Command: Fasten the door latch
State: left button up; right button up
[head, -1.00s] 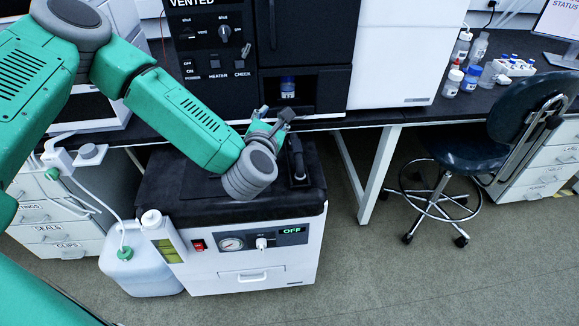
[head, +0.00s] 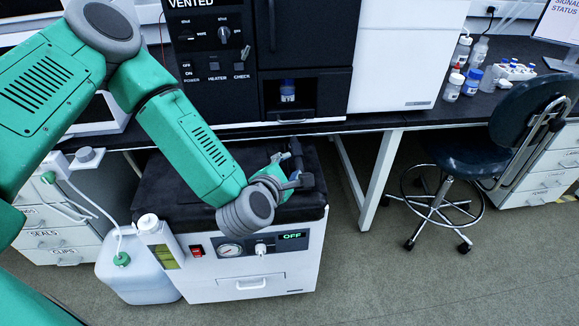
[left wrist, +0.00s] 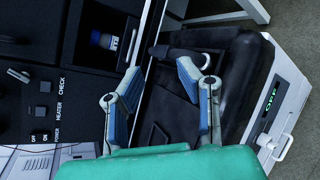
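The black door (head: 308,35) of the tall unit looks closed, with a vertical black handle (head: 271,25) on its left side. I cannot tell which part is the latch. A black lever-like fitting (head: 297,153) stands on the dark top of the lower white unit. It also shows in the left wrist view (left wrist: 192,52), just beyond the fingers. My left gripper (head: 287,172) is beside this fitting and partly overlaps it; contact cannot be told. In the left wrist view the left gripper (left wrist: 160,74) has its blue-padded fingers apart with nothing between them. My right gripper is out of view.
The lower white unit (head: 250,288) has a gauge and an OFF display. A blue-capped vial (head: 287,92) stands in the niche below the door. A jug (head: 138,275) stands at left, a stool (head: 440,195) at right. Bottles (head: 453,86) sit on the bench.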

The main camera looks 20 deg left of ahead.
pick_arm(q)
jog(key=n+t+y+b, duration=0.1)
jog(key=n+y+b, duration=0.1)
jog(key=n+y, duration=0.75)
send_near(245, 56)
jog(key=shift+n+h, duration=0.35)
jog(key=x, duration=1)
jog(key=shift+w+a+r, duration=0.1)
jog(key=shift+w+a, duration=0.05)
jog(key=shift+a, duration=0.25)
jog(key=shift+c, duration=0.4)
grip_shut()
